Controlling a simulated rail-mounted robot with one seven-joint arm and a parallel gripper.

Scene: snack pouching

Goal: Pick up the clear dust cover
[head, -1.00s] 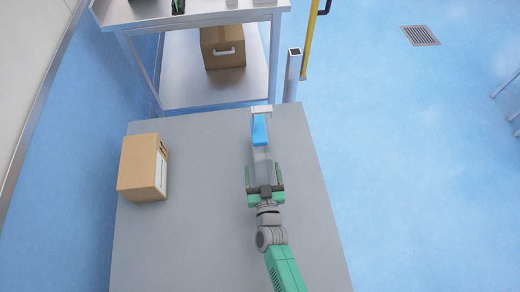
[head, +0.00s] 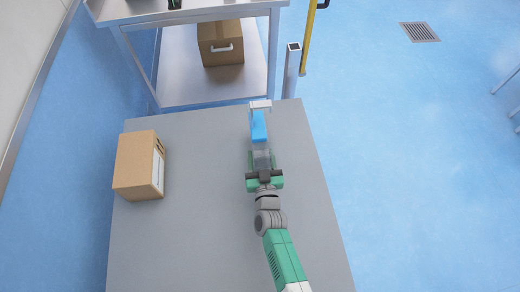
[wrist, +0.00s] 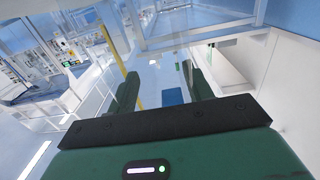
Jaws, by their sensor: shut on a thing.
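The clear dust cover (head: 262,159) is a see-through, greyish box shape at the right of the grey table, in front of a blue block (head: 258,127). My gripper (head: 262,157), with green fingers, is shut on the cover, one finger on each side. In the wrist view, the fingers of my gripper (wrist: 155,70) stand to the left and right, with the blue block (wrist: 172,96) small between them. The cover's edges are hard to make out there. I cannot tell whether the cover touches the table.
A pale bracket (head: 260,106) stands behind the blue block at the table's far edge. A cardboard box (head: 137,166) sits at the left of the grey table (head: 200,225). The middle of the table is clear. A metal shelf unit (head: 180,92) stands beyond.

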